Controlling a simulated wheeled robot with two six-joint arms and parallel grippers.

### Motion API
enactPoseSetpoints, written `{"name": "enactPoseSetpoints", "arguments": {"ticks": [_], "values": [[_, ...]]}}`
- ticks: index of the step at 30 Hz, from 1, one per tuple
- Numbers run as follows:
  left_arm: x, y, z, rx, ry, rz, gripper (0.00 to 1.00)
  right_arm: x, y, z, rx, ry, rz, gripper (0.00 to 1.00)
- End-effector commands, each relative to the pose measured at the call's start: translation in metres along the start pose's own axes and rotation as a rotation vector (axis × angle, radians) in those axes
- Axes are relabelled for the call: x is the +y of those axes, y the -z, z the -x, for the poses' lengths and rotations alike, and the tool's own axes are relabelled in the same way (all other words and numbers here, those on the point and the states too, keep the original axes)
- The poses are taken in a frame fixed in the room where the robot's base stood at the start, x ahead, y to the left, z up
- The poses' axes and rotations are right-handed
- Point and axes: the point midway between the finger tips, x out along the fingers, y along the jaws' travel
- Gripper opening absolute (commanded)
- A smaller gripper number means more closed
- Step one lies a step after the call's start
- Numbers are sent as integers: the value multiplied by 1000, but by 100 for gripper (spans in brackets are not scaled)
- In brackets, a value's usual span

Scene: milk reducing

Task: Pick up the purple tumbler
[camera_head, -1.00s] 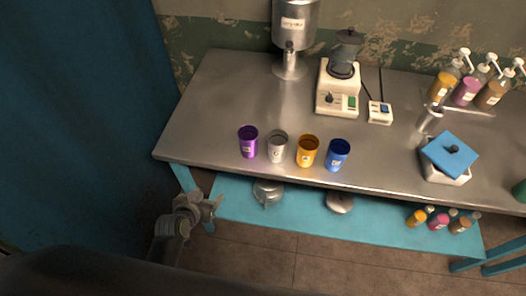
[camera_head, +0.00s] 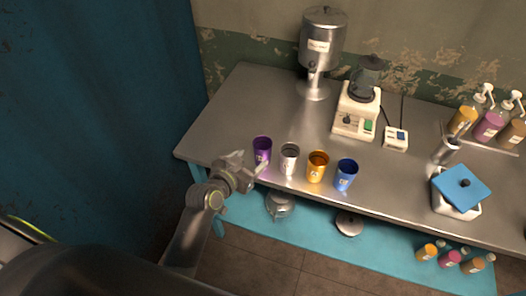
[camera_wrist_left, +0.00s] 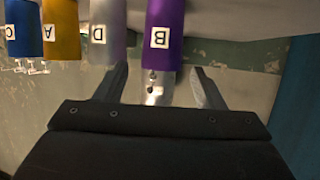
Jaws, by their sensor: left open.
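The purple tumbler (camera_head: 262,146) stands upright at the front edge of the metal table, leftmost in a row of tumblers. In the left wrist view, which looks upside down, the purple tumbler (camera_wrist_left: 164,30) bears a label "B" and appears beyond the fingers, in line with the gap between them. My left gripper (camera_head: 254,172) is at the table's front edge, just in front of the tumbler and slightly overlapping its lower part in the head view. In the wrist view the left gripper's (camera_wrist_left: 160,74) fingers are apart with nothing held. My right gripper is not in view.
A silver tumbler (camera_head: 289,158) stands close to the right of the purple one, then an orange tumbler (camera_head: 317,166) and a blue tumbler (camera_head: 346,174). A metal dispenser (camera_head: 322,40) and a blender (camera_head: 357,110) stand behind. The table (camera_head: 240,110) left of and behind the purple tumbler is clear.

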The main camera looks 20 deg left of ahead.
Motion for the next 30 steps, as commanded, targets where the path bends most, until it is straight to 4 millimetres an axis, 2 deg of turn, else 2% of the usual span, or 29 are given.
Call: {"name": "enactPoseSetpoints", "arguments": {"ticks": [3,9,19,30], "values": [[0,2,-18,0,-1,0,63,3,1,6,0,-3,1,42],[0,1,-42,-1,-1,1,63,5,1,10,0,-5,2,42],[-1,1,-57,-1,0,1,63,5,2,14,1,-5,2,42],[-3,2,-95,0,0,-1,63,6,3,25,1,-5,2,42]]}}
